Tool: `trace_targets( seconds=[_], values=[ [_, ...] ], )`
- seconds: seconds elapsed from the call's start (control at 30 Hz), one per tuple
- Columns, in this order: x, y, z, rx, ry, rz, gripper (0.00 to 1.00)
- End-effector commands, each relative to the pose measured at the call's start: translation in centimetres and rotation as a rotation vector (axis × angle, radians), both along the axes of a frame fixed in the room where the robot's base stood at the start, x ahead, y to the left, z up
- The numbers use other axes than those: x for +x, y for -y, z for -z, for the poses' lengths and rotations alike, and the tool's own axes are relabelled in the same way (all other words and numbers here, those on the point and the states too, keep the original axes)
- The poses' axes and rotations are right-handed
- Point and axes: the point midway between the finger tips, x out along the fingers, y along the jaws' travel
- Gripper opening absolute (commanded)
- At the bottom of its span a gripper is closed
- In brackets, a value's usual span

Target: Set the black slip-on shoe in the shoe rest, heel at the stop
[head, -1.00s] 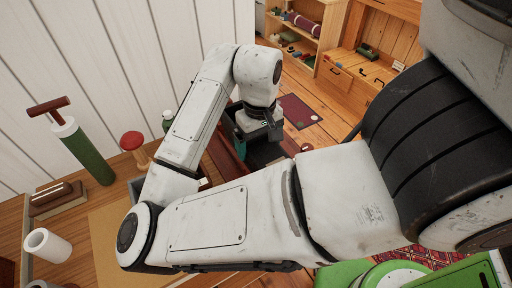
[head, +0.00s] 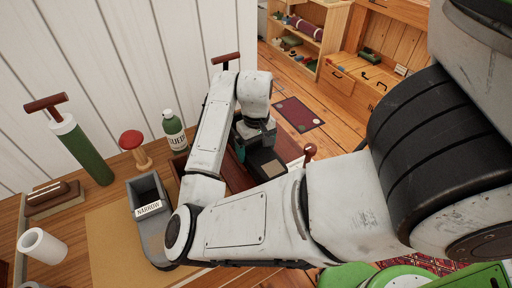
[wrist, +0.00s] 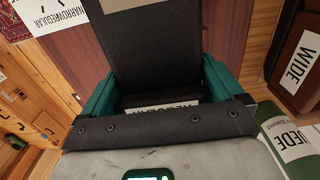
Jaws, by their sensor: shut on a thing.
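My gripper (head: 254,136) is at the end of my arm, over the reddish-brown board beyond the bench's near part. In the wrist view its green jaws (wrist: 158,85) are shut on the black slip-on shoe (wrist: 152,50), a dark piece running away between them. A tan patch shows at its far end. The dark piece also shows below the gripper in the head view (head: 264,162). A partly hidden white label lies between the jaws. I cannot separate shoe from shoe rest there, nor see the heel or a stop. A grey rest marked NARROW (head: 139,190) stands left of my arm.
In the wrist view a brown rest marked WIDE (wrist: 293,72) stands right, with a labelled bottle (wrist: 275,128) below it.

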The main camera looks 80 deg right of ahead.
Motion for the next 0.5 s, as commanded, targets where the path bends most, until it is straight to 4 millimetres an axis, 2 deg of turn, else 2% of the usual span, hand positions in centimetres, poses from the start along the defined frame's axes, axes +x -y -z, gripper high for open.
trace_targets(
  seconds=[0.3,0.33,0.37,0.5],
  values=[
    [-0.02,0.01,0.26,-0.001,-0.002,0.0,0.46],
    [-0.01,0.0,0.22,-0.001,-0.001,0.0,0.97],
    [-0.01,0.01,0.2,-0.001,-0.001,0.0,1.0],
    [0.0,0.0,0.2,0.0,0.0,0.0,1.0]
  ],
)
